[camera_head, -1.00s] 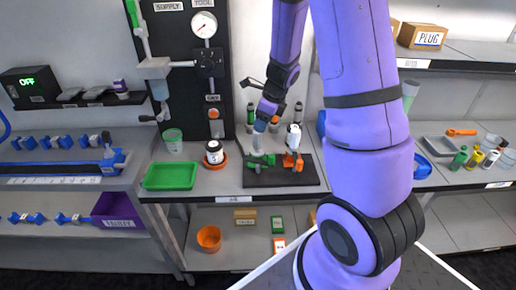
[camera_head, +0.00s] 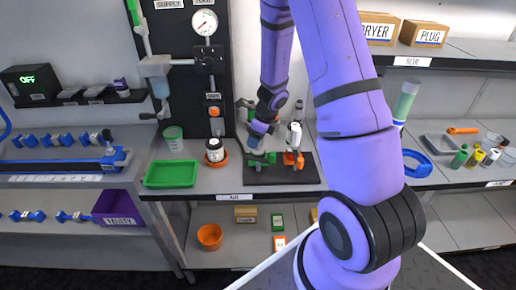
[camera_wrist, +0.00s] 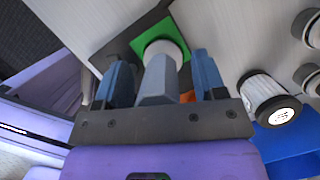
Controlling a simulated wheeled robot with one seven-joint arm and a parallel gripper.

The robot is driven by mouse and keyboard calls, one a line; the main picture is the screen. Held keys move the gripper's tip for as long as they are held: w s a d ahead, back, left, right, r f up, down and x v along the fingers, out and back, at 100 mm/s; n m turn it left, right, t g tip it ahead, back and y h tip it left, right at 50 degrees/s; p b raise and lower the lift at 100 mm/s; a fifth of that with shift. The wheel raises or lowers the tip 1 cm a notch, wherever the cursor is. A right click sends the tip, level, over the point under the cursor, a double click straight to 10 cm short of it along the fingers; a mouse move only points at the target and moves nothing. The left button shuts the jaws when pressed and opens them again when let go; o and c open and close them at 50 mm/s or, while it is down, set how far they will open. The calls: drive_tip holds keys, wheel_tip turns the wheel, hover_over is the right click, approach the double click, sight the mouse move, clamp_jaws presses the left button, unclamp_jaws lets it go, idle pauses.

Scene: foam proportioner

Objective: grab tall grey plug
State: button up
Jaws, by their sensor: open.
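A light grey faceted piece (camera_wrist: 157,82), apparently the tall grey plug, stands between my gripper's two blue-grey fingers in the wrist view. It has a pale round end and a green square piece beyond it. My gripper (camera_wrist: 160,80) is open around it; gaps show on both sides, though contact cannot be judged fully. In the head view my gripper (camera_head: 258,136) points down over the green holder (camera_head: 262,158) on the black mat (camera_head: 280,176). The plug is hard to tell from the fingers there.
An orange holder with a white-topped item (camera_head: 294,136) stands close right of my gripper. The black panel with gauge (camera_head: 204,23) rises behind.

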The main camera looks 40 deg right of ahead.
drive_tip(key=c, duration=1)
drive_tip(key=shift+r, duration=0.1)
drive_tip(key=shift+c, duration=0.2)
